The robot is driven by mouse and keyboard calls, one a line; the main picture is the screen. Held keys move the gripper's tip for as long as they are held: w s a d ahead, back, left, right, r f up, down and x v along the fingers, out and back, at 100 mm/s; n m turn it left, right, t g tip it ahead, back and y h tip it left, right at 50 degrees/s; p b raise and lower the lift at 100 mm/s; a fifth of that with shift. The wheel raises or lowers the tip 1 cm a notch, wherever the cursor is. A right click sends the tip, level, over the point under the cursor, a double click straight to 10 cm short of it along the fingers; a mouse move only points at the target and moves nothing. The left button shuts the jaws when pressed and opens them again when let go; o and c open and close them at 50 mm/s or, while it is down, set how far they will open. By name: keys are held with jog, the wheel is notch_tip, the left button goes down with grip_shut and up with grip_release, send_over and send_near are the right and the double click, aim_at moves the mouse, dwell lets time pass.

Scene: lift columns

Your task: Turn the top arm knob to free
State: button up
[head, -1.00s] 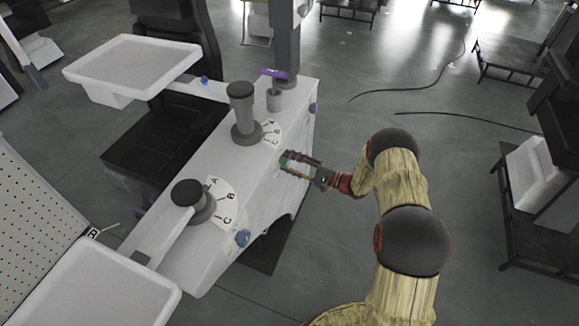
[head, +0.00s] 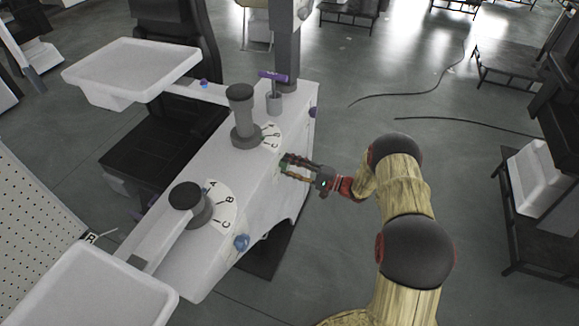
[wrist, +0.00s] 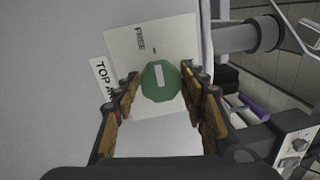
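The top arm knob is a round green knob (wrist: 161,82) with a white bar, on a pale square plate (wrist: 180,32) in the wrist view. The bar runs nearly upright in that view, its upper end toward a small dark mark. The word FREE (wrist: 140,38) is printed above and a little left of the knob. A partly hidden label reading TOP AR (wrist: 100,75) is at left. My gripper (wrist: 161,79) has one finger on each side of the knob, with slight gaps showing. In the head view my gripper (head: 285,165) is at the white housing's right side.
The white housing (head: 185,262) carries two dark upright knobs with lettered dials. A blue knob (head: 241,242) is lower on the same side. A purple handle (head: 272,76) is at its far end.

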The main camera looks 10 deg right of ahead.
jog(key=o, duration=0.4)
jog(key=shift+c, duration=0.2)
jog(key=shift+d, duration=0.1)
jog(key=v, duration=1.2)
